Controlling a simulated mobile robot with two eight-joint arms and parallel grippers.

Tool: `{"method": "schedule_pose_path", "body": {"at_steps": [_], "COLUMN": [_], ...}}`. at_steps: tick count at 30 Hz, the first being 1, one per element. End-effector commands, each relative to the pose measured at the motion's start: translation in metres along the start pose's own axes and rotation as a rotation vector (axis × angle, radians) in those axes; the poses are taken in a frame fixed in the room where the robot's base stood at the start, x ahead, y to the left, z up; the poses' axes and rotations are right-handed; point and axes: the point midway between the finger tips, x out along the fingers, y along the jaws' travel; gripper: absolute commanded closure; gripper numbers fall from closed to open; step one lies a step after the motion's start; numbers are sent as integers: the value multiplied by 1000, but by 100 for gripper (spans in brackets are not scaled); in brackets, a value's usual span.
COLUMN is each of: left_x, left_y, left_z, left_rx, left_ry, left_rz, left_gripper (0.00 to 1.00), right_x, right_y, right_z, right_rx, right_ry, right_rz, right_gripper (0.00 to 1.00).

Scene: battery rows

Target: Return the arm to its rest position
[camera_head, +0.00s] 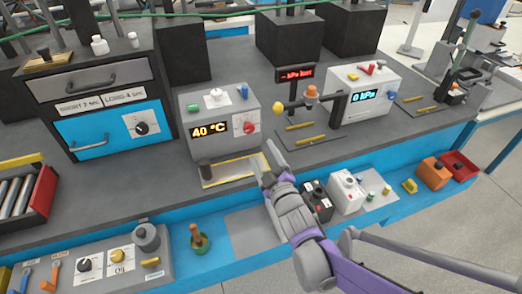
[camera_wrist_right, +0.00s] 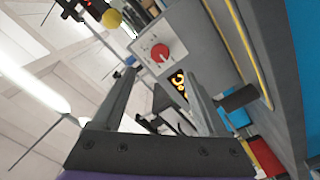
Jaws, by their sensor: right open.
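My right gripper (camera_head: 268,163) reaches up from the bottom right of the head view over the front of the bench. Its two fingers are apart with nothing between them. It is near the front of the grey box with the "40 °C" display (camera_head: 218,118). In the right wrist view the open fingers (camera_wrist_right: 160,75) point toward the side of a grey box with a red knob (camera_wrist_right: 160,53). My left gripper is not in view.
A tray of metal cylinders (camera_head: 45,192) stands at the left. A blue-drawer cabinet (camera_head: 108,132) is behind it. A "0 kPa" box (camera_head: 364,98) stands right of the gripper. Small switch boxes (camera_head: 347,190) and a green-based peg (camera_head: 198,240) line the blue front ledge.

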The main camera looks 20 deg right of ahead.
Motion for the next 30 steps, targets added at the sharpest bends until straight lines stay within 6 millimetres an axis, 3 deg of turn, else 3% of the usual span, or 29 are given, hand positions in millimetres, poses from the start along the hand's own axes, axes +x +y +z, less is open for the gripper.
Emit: {"method": "schedule_pose_path", "body": {"at_steps": [12,17,20,30], "left_x": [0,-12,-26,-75], "left_y": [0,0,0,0], "left_z": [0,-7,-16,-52], "left_rx": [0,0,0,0], "left_ry": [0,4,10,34], "left_rz": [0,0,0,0], "left_gripper": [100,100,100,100], "right_x": [0,-14,-41,-193], "right_y": [0,6,8,-19], "right_z": [0,2,8,20], "right_rx": [2,80,203,642], "right_ry": [-3,-101,-256,-875], "right_rz": [-1,-48,-118,-354], "right_gripper": [24,24,24,24]}}
